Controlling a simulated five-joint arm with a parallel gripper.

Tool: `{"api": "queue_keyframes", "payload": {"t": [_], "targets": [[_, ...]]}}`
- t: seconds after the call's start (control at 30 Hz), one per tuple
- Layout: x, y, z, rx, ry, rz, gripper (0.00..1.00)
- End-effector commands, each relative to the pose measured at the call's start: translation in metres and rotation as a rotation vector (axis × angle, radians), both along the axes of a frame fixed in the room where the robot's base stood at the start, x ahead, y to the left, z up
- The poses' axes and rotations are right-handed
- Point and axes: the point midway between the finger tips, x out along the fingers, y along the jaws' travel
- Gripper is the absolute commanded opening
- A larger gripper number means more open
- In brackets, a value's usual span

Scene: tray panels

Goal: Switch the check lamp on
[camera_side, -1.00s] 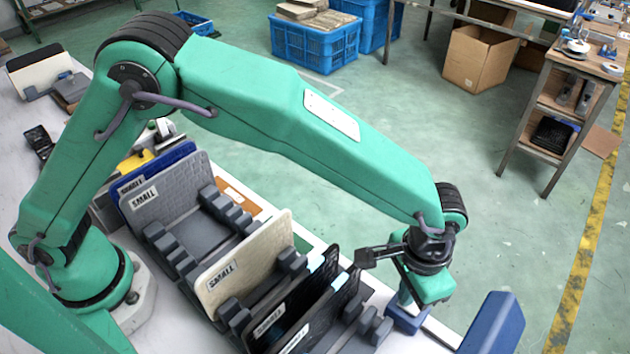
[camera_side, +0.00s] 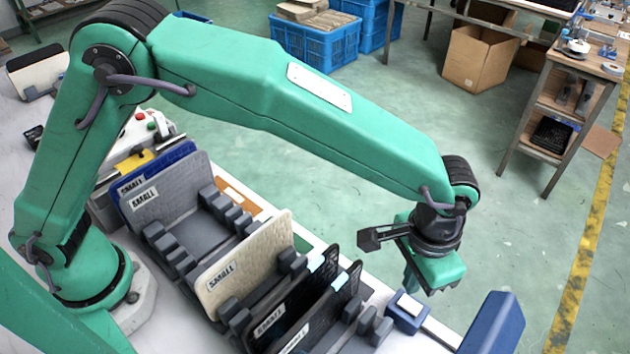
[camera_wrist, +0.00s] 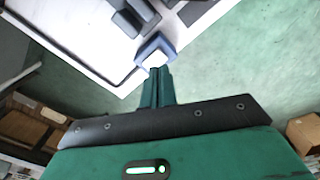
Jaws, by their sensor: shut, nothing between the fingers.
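A small blue box with a white square top (camera_side: 407,308), which looks like the check lamp, stands by the table's right edge, beside the dark rack. It also shows in the wrist view (camera_wrist: 155,57), just beyond my fingertips. The white top looks bright, but I cannot tell whether it is lit. My gripper (camera_side: 410,288) is shut and empty. In the wrist view the closed fingers (camera_wrist: 157,75) line up with the near side of the white top.
A grey rack (camera_side: 205,235) holds upright panels: grey, blue, a cream one (camera_side: 245,262) marked SMALL, and black ones. A blue upright block (camera_side: 490,325) stands right of the box. Open floor lies beyond the table edge.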

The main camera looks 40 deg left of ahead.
Motion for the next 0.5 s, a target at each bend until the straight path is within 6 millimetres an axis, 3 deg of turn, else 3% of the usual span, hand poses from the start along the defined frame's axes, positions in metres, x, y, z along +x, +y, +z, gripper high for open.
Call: {"api": "queue_keyframes", "payload": {"t": [0.5], "targets": [[0.000,0.000,0.026,0.000,-0.001,0.000,0.00]]}}
